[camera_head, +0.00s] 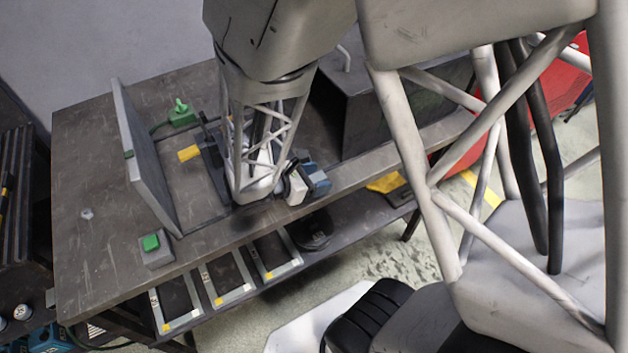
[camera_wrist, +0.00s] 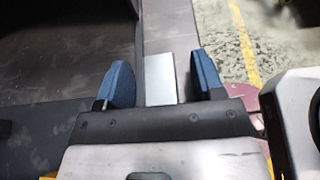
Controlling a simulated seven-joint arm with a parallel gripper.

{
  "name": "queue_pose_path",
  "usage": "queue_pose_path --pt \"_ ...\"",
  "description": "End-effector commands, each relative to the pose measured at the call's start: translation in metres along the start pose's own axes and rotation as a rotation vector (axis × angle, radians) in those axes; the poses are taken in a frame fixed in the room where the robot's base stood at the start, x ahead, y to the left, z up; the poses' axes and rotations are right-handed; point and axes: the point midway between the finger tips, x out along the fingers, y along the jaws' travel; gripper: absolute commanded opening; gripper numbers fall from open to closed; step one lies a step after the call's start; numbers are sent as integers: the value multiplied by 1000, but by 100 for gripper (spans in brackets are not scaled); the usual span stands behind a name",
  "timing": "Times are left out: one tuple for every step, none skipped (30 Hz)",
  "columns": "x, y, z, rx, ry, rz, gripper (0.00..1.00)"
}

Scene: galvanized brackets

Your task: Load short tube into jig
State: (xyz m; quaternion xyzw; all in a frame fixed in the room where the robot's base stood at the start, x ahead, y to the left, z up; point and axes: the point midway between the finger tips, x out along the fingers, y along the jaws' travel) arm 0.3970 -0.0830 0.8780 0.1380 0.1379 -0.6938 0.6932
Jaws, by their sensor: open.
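In the wrist view, a short flat-faced silver piece (camera_wrist: 160,80), which looks like the short tube, lies between the two blue fingers of my gripper (camera_wrist: 160,62). A narrow gap shows on each side of it, so my gripper is open around it and not closed on it. In the head view, my gripper (camera_head: 312,174) is over the front edge of the bench, and I cannot make out the tube there. A dark fixture (camera_head: 212,165) with a yellow part (camera_head: 188,153), perhaps the jig, stands left of my arm, which partly hides it.
An upright grey panel (camera_head: 143,155) stands on the bench (camera_head: 85,180). A green clamp (camera_head: 181,113) is behind the fixture. A green-button box (camera_head: 152,247) sits near the front edge. Several yellow-marked frames (camera_head: 228,282) lie below that edge. A dark box (camera_head: 355,110) stands at the right.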

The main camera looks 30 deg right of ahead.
Motion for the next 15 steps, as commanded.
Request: queue_pose_path --pt "0 0 0 0 0 0 62" --pt "0 0 0 0 0 0 62" --pt "0 0 0 0 0 0 62" --pt "0 0 0 0 0 0 62" --pt "0 0 0 0 0 0 62" --pt "0 0 0 0 0 0 62" --pt "0 0 0 0 0 0 62" --pt "0 0 0 0 0 0 57" --pt "0 0 0 0 0 0 51" --pt "0 0 0 0 0 0 46" --pt "0 0 0 0 0 0 42" --pt "0 0 0 0 0 0 36" --pt "0 0 0 0 0 0 31" --pt "0 0 0 0 0 0 26" --pt "0 0 0 0 0 0 20"
